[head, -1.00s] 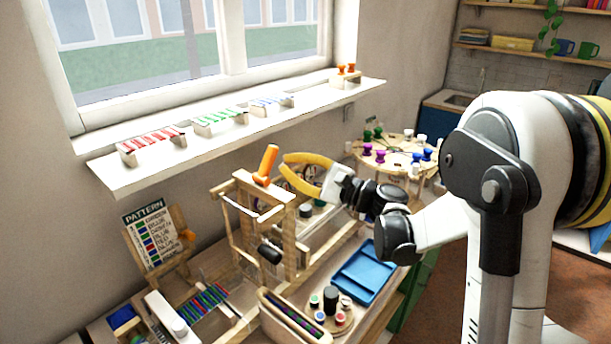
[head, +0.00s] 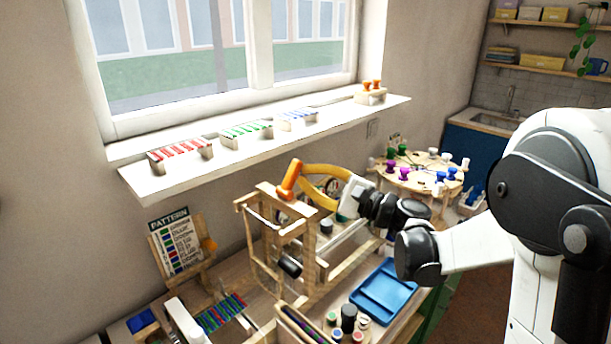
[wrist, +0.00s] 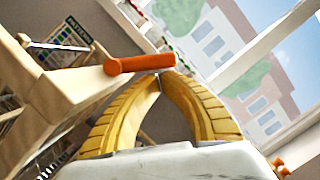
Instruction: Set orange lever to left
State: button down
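The orange lever (head: 290,179) stands on top of a wooden frame (head: 262,188), its upper end tilted to the right in the head view. In the wrist view the lever (wrist: 140,64) crosses the picture just above the fingertips. My gripper (head: 301,178) has yellow curved fingers and is beside the lever, on its right in the head view. In the wrist view the fingers of my gripper (wrist: 161,78) come together at the tips, with nothing seen between them. The lever's right end overlaps the tips there; I cannot tell whether they touch.
A windowsill (head: 140,183) with coloured bead racks runs behind the frame. A pattern board (head: 176,240) stands to the left. A blue tray (head: 384,291) lies to the right, below my arm. A round peg table (head: 420,172) is farther back.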

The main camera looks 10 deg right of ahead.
aim_at(297, 167)
jog(key=shift+s+a+r+n+p, duration=0.15)
jog(key=shift+r+n+p, duration=0.3)
jog(key=shift+n, duration=0.35)
jog(key=shift+s+a+r+n+g+p, duration=0.1)
jog(key=shift+a+r+n+g+p, duration=0.1)
jog(key=shift+r+n+g+p, duration=0.3)
jog(key=shift+s+a+r+n+p, duration=0.15)
jog(key=shift+n+p, duration=0.15)
jog(key=shift+n, duration=0.4)
jog(key=n+p, duration=0.1)
jog(key=a+r+n+p, duration=0.1)
jog(key=n, duration=0.1)
jog(key=shift+s+a+n+g+h, duration=0.15)
jog(key=shift+s+n+g+h, duration=0.15)
jog(key=shift+s+h, duration=0.1)
jog(key=shift+s+a+r+n+h+p, duration=0.2)
jog(key=shift+a+n+p, duration=0.1)
jog(key=shift+n, duration=0.3)
jog(key=shift+s+a+r+n+h+p, duration=0.1)
jog(key=shift+s+a+n+p, duration=0.15)
jog(key=shift+n, duration=0.35)
jog(key=shift+s+a+n+h+p, duration=0.35)
jog(key=shift+a+n, duration=0.2)
jog(key=shift+n, duration=0.65)
jog(key=shift+s+a, duration=0.15)
jog(key=shift+a, duration=0.05)
